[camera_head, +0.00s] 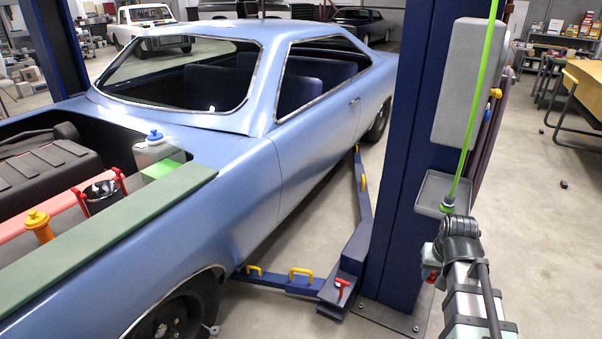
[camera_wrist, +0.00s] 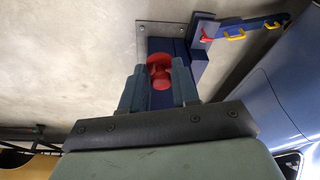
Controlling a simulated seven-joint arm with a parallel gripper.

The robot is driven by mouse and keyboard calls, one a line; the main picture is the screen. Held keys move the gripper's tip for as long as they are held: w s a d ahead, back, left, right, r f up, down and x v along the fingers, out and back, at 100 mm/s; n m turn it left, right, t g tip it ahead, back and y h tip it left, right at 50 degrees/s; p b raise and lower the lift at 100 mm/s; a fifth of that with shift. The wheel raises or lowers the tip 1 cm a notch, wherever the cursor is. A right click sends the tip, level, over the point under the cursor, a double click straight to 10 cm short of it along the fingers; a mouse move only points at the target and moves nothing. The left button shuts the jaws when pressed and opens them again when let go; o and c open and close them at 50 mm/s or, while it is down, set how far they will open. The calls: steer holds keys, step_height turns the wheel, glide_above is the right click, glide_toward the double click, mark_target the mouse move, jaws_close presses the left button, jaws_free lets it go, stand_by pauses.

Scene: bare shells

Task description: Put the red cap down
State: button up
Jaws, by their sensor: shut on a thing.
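The red cap (camera_wrist: 160,72) sits between the two fingertips of my gripper (camera_wrist: 158,84) in the wrist view. My gripper is shut on it and holds it above the concrete floor, with the foot of the blue lift post behind it. The cap's near side is partly hidden by the fingers. In the head view a small red patch (camera_head: 431,277) shows beside my arm at the lower right, in front of the post; it may be the cap. My fingers are not clearly visible there.
The blue lift post (camera_head: 405,150) carries a small grey tray (camera_head: 434,187), with a green hose (camera_head: 478,95) in front. A lift arm (camera_head: 360,200) with yellow handles and a red handle (camera_head: 341,287) reaches under the blue car (camera_head: 235,190). Floor to the right is mostly clear.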

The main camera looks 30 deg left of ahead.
steer(key=s+a+r+n, duration=0.1)
steer(key=a, duration=1)
steer(key=s+a+r+n+y, duration=0.1)
steer(key=a+n, duration=0.1)
steer(key=a, duration=1)
steer(key=s+a+r+n, duration=0.2)
steer(key=a, duration=0.9)
steer(key=shift+s+a+g, duration=0.1)
steer(key=shift+a+g, duration=0.2)
steer(key=shift+a, duration=0.1)
steer(key=s+a+r+n, duration=0.2)
steer(key=s+a+r, duration=0.15)
steer(key=a, duration=1.05)
steer(key=s+a+r+n+g+y, duration=0.15)
steer(key=s+a, duration=0.25)
steer(key=a, duration=1)
steer(key=s+a+r+n+t, duration=0.1)
steer(key=s+a+r, duration=0.25)
steer(key=a, duration=1.05)
step_height(320, 180, up, 3)
steer(key=m, duration=0.1)
glide_above(165, 188)
steer(key=shift+s+d+f+h, duration=0.2)
steer(key=shift+s+d+h, duration=0.05)
steer(key=shift+d, duration=0.1)
steer(key=shift+d+f, duration=0.1)
steer(key=shift+f, duration=4.7)
jaws_close()
steer(key=o, duration=1)
jaws_free()
